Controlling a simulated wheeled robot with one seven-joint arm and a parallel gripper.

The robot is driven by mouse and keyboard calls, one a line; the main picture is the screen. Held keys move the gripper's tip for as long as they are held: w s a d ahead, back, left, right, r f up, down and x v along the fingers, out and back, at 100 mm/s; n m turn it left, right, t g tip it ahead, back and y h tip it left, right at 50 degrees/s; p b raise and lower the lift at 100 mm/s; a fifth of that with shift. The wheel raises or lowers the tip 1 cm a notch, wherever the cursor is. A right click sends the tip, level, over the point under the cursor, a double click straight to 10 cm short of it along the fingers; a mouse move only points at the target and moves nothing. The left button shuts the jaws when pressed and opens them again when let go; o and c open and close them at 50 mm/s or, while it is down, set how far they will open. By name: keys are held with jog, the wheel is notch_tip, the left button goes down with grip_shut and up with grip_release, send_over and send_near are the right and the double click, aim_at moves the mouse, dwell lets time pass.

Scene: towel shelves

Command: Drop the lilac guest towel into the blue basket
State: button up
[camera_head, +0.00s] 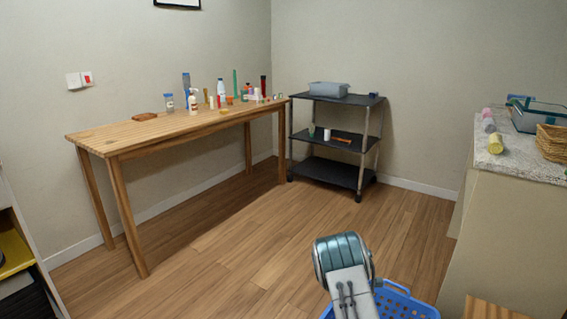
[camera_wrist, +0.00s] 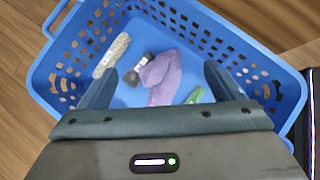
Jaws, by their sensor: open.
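The blue basket (camera_wrist: 45,82) fills much of the wrist view, seen from above. Its rim also shows at the bottom of the head view (camera_head: 405,303), partly hidden by my arm. A lilac towel (camera_wrist: 161,76) lies crumpled inside the basket, on its floor. My gripper (camera_wrist: 157,85) is over the basket with its two fingers wide apart. The towel shows in the gap beyond and between the fingers, and nothing is held. Whether the fingers reach below the rim I cannot tell.
In the basket also lie a pale rolled item (camera_wrist: 112,55), a dark grey item (camera_wrist: 137,70) and a green item (camera_wrist: 195,95). A wooden table (camera_head: 150,137) with bottles, a black shelf cart (camera_head: 330,172) and a counter (camera_head: 515,165) with rolled towels stand around clear floor.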

jog(key=p+v, duration=0.3)
jog(key=v, duration=1)
jog(key=shift+a+r+p, duration=0.2)
jog(key=shift+r+p, duration=0.05)
jog(key=shift+p, duration=0.15)
